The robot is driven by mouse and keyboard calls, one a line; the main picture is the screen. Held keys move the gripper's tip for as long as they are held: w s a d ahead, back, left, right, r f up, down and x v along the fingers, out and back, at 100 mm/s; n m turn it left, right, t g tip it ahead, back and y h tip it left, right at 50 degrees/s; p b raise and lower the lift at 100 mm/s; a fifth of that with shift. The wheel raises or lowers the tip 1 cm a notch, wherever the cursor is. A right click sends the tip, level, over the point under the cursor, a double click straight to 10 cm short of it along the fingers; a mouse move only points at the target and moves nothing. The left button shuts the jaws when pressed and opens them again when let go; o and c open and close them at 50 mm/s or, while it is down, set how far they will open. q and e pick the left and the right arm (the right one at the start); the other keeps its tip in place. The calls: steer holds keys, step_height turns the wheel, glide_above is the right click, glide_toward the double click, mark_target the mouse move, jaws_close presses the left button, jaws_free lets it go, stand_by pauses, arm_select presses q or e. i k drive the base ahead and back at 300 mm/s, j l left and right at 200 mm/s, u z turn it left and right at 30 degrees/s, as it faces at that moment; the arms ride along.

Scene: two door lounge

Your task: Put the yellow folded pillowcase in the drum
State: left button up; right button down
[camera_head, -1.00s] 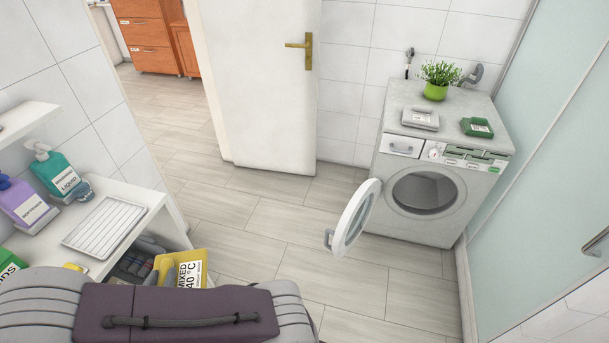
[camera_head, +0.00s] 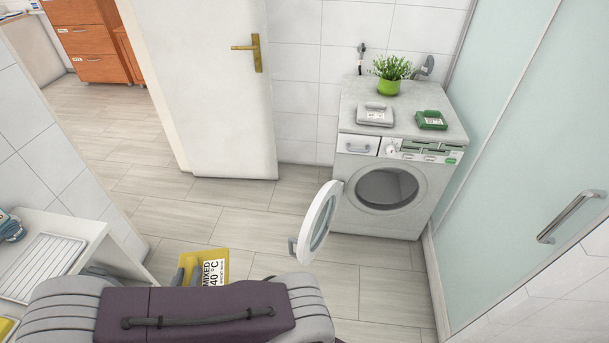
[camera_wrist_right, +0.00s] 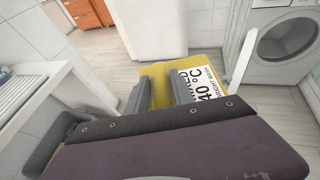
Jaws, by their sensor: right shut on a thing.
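The yellow folded pillowcase (camera_head: 214,268) carries a white label reading "MIXED 40 °C". It also shows in the right wrist view (camera_wrist_right: 158,75), between and beyond the fingers. My right gripper (camera_head: 188,268) is shut on it and holds it in front of me, left of the washer door; my own arm hides part of the gripper. The washing machine (camera_head: 350,213) stands against the back wall. Its round door (camera_head: 320,222) is swung open to the left, and the dark drum (camera_head: 388,188) is visible through the opening. My left gripper is out of view.
A potted plant (camera_head: 390,75), a grey item (camera_head: 374,115) and a green item (camera_head: 431,120) sit on the washer. A white table with a ribbed tray (camera_head: 42,268) is at left. A glass panel (camera_head: 530,120) bounds the right. Tiled floor lies between.

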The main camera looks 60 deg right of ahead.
mark_target(379, 188)
steer(key=l+z, duration=0.4)
steer(key=i+l+z, duration=0.1)
steer(key=l+z, duration=0.3)
steer(key=i+l+z, duration=0.1)
steer(key=l+z, duration=0.3)
steer(key=i+l+z, duration=0.2)
steer(key=l+z, duration=0.25)
steer(key=i+l+z, duration=0.2)
steer(key=z, duration=0.2)
steer(key=i+l+z, duration=0.5)
steer(key=z, duration=0.3)
steer(key=i, duration=0.05)
